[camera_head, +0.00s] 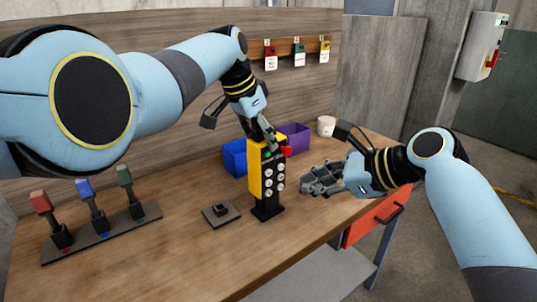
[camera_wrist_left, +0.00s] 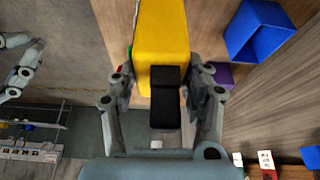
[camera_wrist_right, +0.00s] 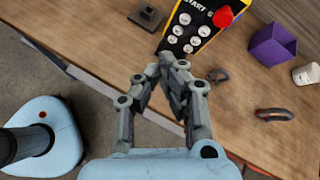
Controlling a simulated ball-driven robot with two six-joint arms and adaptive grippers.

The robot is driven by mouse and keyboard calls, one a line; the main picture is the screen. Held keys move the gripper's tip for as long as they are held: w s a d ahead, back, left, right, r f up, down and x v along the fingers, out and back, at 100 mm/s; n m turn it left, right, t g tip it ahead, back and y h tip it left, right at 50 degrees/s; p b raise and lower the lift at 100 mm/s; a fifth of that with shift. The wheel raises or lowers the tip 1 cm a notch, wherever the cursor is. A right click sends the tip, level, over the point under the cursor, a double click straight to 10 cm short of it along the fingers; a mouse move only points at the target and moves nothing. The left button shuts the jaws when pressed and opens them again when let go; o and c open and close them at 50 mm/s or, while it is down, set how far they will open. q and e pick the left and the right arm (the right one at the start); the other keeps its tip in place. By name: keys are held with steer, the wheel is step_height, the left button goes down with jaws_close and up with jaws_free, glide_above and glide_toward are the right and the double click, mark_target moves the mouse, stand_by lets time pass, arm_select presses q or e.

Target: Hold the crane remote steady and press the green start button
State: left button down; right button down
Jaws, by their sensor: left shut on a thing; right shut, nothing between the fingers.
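The yellow and black crane remote (camera_head: 256,177) is upright near the middle of the table, its face with several pale round buttons turned right. I cannot tell whether its base touches the tabletop. My left gripper (camera_head: 270,142) is shut on its upper part; the yellow body (camera_wrist_left: 160,30) shows between the fingers in the left wrist view. A small green patch, likely the green start button (camera_head: 267,154), shows near the top, partly hidden by the fingers. A red button (camera_wrist_right: 222,17) sticks out near the "START" lettering. My right gripper (camera_head: 308,184) is shut and empty, right of the remote and apart from it.
A blue bin (camera_head: 234,158) and a purple bin (camera_head: 297,139) stand behind the remote, with a white cup (camera_head: 326,126) beyond. A small dark block on a plate (camera_head: 221,213) lies left of it. A rack (camera_head: 100,233) with three coloured handles stands at left.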

steer(key=shift+w+a, duration=0.1)
steer(key=shift+w, duration=0.05)
glide_toward(266, 167)
steer(key=shift+s+f+x, duration=0.1)
steer(key=shift+x, duration=0.95)
steer(key=shift+s+f+x, duration=0.1)
steer(key=shift+f+x, duration=0.05)
steer(key=shift+x, duration=0.9)
steer(key=shift+r, duration=0.1)
steer(key=shift+w+a, duration=0.2)
steer(key=shift+w, duration=0.1)
